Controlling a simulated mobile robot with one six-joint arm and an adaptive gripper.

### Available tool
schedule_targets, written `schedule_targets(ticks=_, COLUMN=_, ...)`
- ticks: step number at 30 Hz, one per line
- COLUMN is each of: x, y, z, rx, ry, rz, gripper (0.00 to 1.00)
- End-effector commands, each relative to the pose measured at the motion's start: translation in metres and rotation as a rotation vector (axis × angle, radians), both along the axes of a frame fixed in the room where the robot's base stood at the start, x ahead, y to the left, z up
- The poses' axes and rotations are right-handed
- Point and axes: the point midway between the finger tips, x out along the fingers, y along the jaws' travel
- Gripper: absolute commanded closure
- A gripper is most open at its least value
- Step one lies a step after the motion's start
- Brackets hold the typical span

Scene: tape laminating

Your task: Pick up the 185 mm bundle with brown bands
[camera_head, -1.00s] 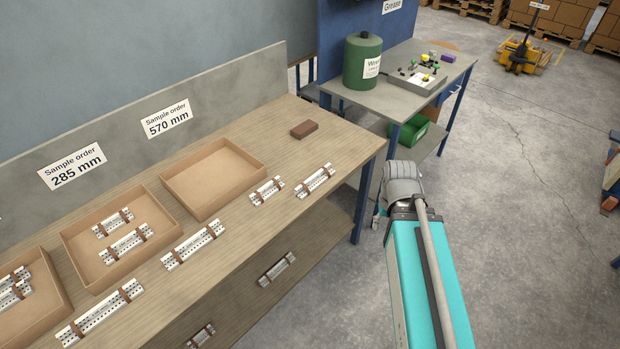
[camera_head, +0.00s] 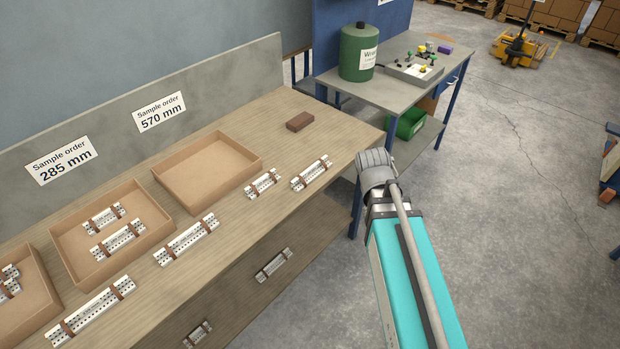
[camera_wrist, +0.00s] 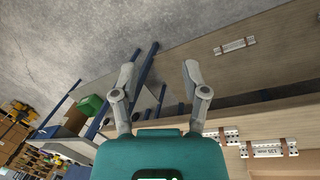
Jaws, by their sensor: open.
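Silvery perforated bundles with brown bands lie on the wooden bench: a short one (camera_head: 263,184), a slightly longer one (camera_head: 312,173) near the right end, and longer ones (camera_head: 187,239) (camera_head: 92,311) along the front. Their lengths cannot be read in the head view, so I cannot tell which is 185 mm. The wrist view shows a labelled bundle (camera_wrist: 270,149) at lower right, its print too small to read surely, and another bundle (camera_wrist: 222,135) beside it. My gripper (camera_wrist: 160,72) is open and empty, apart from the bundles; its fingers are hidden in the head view.
An empty cardboard tray (camera_head: 165,183) and a tray with two bundles (camera_head: 68,246) stand on the bench. A brown block (camera_head: 300,122) lies behind the bundles. More bundles (camera_head: 273,264) lie lower down. A grey table (camera_head: 382,92) with a green canister (camera_head: 358,55) stands beyond.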

Motion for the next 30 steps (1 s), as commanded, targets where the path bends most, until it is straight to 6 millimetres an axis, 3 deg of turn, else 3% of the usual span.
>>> schedule_targets(ticks=3, x=0.020, y=0.022, z=-0.017, rx=-0.105, ry=0.003, rz=0.201, gripper=0.42)
schedule_targets(ticks=14, x=0.067, y=0.097, z=-0.034, rx=-0.469, ry=0.063, rz=0.805, gripper=0.42)
schedule_targets(ticks=21, x=0.090, y=0.164, z=-0.038, rx=-0.742, ry=0.141, rz=1.173, gripper=0.42)
schedule_targets(ticks=30, x=0.101, y=0.255, z=-0.034, rx=-1.096, ry=0.280, rz=1.540, gripper=0.42)
